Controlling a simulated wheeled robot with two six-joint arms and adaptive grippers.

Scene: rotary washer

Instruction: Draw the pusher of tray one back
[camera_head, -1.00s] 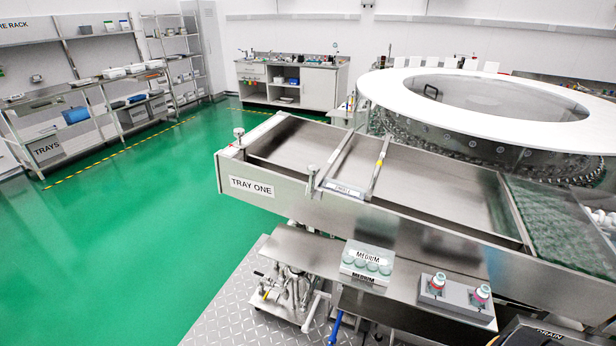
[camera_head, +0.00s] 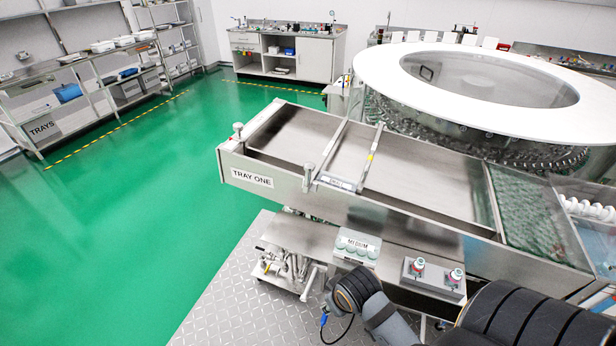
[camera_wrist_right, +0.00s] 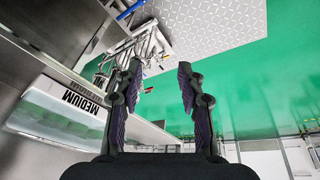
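Tray one (camera_head: 285,192) is a long steel trough with a TRAY ONE label on its side. Its pusher (camera_head: 336,182), a frame of cross bars with a labelled plate and upright posts, spans the trough left of its middle. Glass vials (camera_head: 527,208) fill the trough's right end, and bare steel lies between them and the pusher. My right gripper (camera_wrist_right: 160,70) is open and empty in the right wrist view, with tubing and the floor beyond it. The pusher is not seen there. In the head view my right arm shows at the bottom right. My left gripper is not in view.
Below the trough, a shelf holds a MEDIUM container (camera_head: 357,246), also in the wrist view (camera_wrist_right: 60,112), and a grey block (camera_head: 433,278) with two red-and-white knobs. A round white-rimmed washer (camera_head: 490,85) stands behind. Open green floor (camera_head: 130,220) lies left.

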